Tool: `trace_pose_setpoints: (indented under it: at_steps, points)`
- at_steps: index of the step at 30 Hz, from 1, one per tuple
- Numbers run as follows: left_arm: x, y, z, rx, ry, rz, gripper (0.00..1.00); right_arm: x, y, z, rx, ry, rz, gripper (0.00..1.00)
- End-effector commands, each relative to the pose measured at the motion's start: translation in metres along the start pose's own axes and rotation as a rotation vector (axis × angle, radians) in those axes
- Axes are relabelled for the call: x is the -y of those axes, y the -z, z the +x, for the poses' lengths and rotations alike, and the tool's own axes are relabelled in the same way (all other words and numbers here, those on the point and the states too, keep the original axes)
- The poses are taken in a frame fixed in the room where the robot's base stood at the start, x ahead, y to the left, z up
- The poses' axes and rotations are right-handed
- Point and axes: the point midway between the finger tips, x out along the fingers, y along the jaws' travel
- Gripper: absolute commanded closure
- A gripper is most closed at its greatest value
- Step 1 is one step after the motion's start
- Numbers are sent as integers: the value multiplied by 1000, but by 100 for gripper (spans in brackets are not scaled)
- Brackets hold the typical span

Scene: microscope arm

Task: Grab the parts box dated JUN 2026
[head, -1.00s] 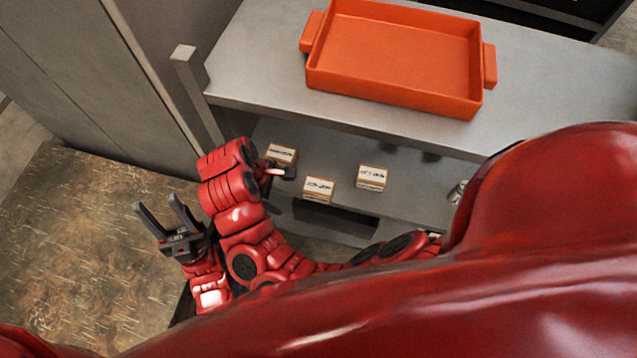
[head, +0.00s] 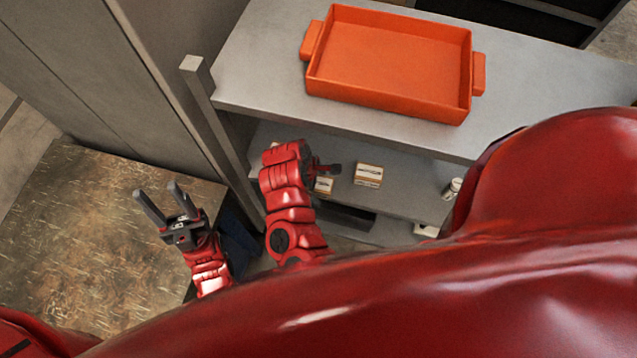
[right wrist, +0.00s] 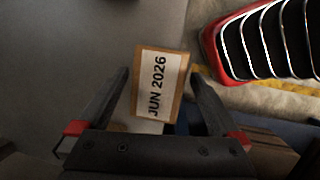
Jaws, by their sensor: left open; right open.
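The parts box labelled JUN 2026 (right wrist: 158,85) fills the middle of the right wrist view, with its label facing the camera. My right gripper (right wrist: 161,74) is open, its fingers on either side of the box in that picture; contact is not clear. In the head view my right gripper (head: 327,169) is over the lower shelf, next to a partly hidden small box (head: 323,187). Another labelled box (head: 368,174) sits to its right. Labels are too small to read there. My left gripper (head: 156,204) is open and empty, away to the left.
An orange tray (head: 390,65) stands on the upper grey shelf (head: 260,75), which overhangs the lower shelf (head: 400,200). A grey post (head: 222,130) stands at the shelf's left end. A small white item (head: 452,188) lies farther right on the lower shelf.

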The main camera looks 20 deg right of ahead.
Motion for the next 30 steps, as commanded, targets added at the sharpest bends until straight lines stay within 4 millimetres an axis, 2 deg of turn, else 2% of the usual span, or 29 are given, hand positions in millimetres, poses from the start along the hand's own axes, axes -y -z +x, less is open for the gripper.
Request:
trace_pose_setpoints:
  at_steps: [6,7,23,30]
  points:
    - [0,0,0,0,0,0,50,0,0,1,-1,0,1,0]
    - [0,0,0,0,0,0,50,0,0,1,-1,0,1,4]
    - [0,0,0,0,0,0,50,0,0,1,0,1,1,99]
    - [0,0,0,0,0,0,50,0,0,1,0,1,1,100]
